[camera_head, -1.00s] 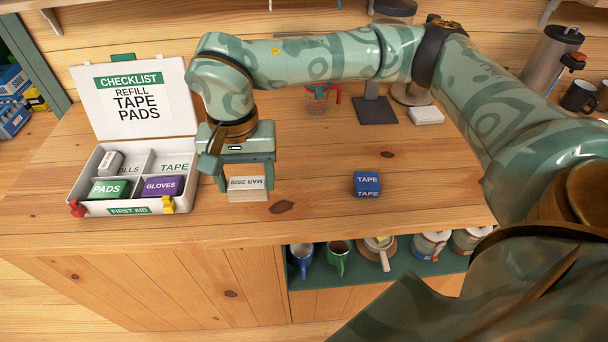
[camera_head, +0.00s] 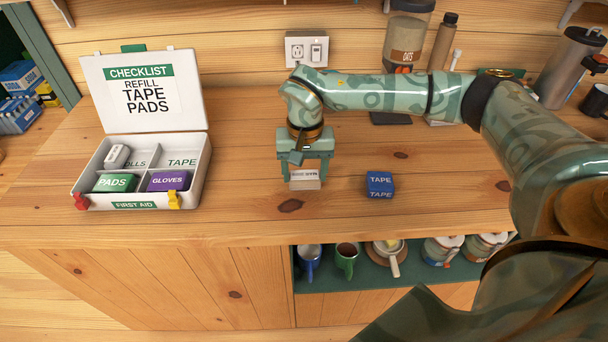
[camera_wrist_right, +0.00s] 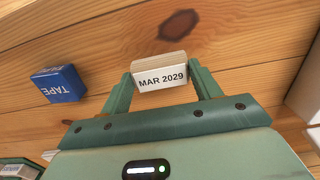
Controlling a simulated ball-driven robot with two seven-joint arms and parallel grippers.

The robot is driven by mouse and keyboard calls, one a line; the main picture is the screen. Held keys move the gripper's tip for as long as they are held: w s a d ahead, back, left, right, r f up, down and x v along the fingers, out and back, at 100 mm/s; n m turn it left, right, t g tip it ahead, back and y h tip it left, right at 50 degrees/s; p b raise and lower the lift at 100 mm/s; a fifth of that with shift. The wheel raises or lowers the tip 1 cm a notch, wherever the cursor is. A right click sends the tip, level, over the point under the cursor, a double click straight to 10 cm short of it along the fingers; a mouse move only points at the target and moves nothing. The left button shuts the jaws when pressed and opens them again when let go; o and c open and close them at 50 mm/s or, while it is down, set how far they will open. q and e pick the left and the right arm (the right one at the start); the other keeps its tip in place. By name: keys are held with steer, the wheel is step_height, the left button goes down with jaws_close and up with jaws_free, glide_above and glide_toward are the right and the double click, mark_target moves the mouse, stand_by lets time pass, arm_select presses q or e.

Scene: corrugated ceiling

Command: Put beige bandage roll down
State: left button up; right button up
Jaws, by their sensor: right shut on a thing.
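My right gripper (camera_head: 305,175) is shut on the beige bandage roll (camera_head: 305,184), a small block-like roll with a white label. In the right wrist view the roll (camera_wrist_right: 161,77) sits between the fingertips and its label reads MAR 2029. The gripper points down over the wooden counter, between the first aid box (camera_head: 140,205) and a blue tape pack (camera_head: 380,183). I cannot tell whether the roll touches the counter. The box is open, with a greyish-white roll (camera_head: 116,157) at back left. My left gripper is not in view.
The box also holds green pads (camera_head: 116,183) and purple gloves (camera_head: 168,181); its TAPE compartment (camera_head: 182,158) looks empty. The blue tape also shows in the right wrist view (camera_wrist_right: 58,84). Counter (camera_head: 245,195) is bare left of the gripper. Mugs stand on a shelf below.

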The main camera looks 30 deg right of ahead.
mark_target(305, 175)
steer(key=shift+f, duration=0.6)
steer(key=shift+f, duration=0.1)
steer(key=o, duration=0.9)
steer(key=shift+o, duration=0.2)
step_height(305, 175, up, 12)
steer(key=p, duration=0.2)
steer(key=shift+p, duration=0.35)
steer(key=shift+w, duration=0.1)
